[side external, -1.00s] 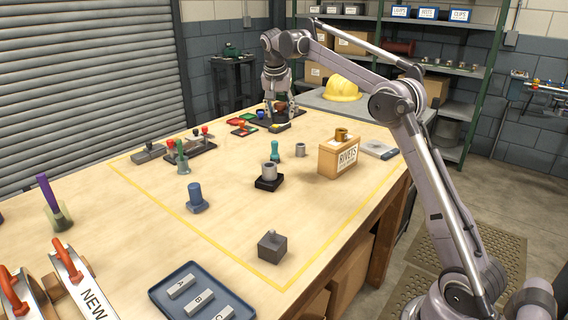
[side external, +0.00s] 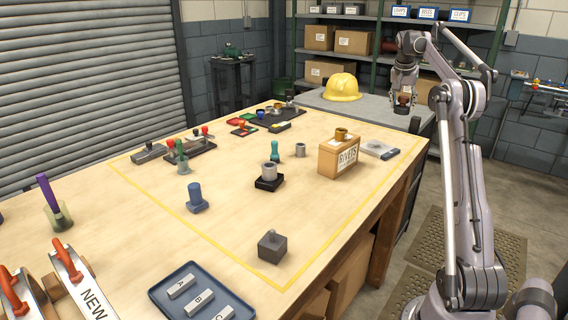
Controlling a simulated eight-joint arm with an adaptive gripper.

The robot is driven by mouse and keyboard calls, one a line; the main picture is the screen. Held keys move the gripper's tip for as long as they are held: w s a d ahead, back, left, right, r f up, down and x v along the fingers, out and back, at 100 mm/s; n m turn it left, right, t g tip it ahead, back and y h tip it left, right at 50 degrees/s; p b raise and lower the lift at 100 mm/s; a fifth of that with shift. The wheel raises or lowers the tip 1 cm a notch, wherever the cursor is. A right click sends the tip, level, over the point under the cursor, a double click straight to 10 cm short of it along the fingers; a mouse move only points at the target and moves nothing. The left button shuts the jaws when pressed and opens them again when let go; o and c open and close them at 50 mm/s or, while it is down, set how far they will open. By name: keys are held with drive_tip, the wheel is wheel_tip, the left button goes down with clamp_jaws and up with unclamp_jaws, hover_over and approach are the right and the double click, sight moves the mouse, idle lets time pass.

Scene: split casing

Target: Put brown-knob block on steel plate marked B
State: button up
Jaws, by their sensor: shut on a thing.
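My gripper (side external: 404,102) is at the back right, raised above the grey side surface behind the workbench. It is shut on a small brown-topped piece, which looks like the brown-knob block (side external: 403,99); the fingers hide part of it. The steel plate marked B (side external: 199,303) is a light grey bar lying in the blue tray at the front of the bench, between the bars marked A (side external: 180,287) and C (side external: 223,314). My gripper is far from the tray, and nothing stands on plate B.
A cardboard box marked RIVETS (side external: 339,157) with a brass cup on top stands at the bench's right. A grey block (side external: 272,246), a blue knob piece (side external: 196,200) and a black-based cup (side external: 269,180) stand mid-bench. A yellow hard hat (side external: 342,88) lies behind.

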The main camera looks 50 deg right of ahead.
drive_tip(key=s+d, duration=0.3)
drive_tip(key=s, duration=0.2)
hover_over(380, 146)
drive_tip(key=a, duration=0.2)
drive_tip(key=shift+m, duration=0.3)
wheel_tip(380, 146, down, 12)
drive_tip(key=shift+s+d, duration=0.1)
drive_tip(key=shift+f, duration=2)
drive_tip(key=shift+f, duration=0.1)
drive_tip(key=o, duration=1.4)
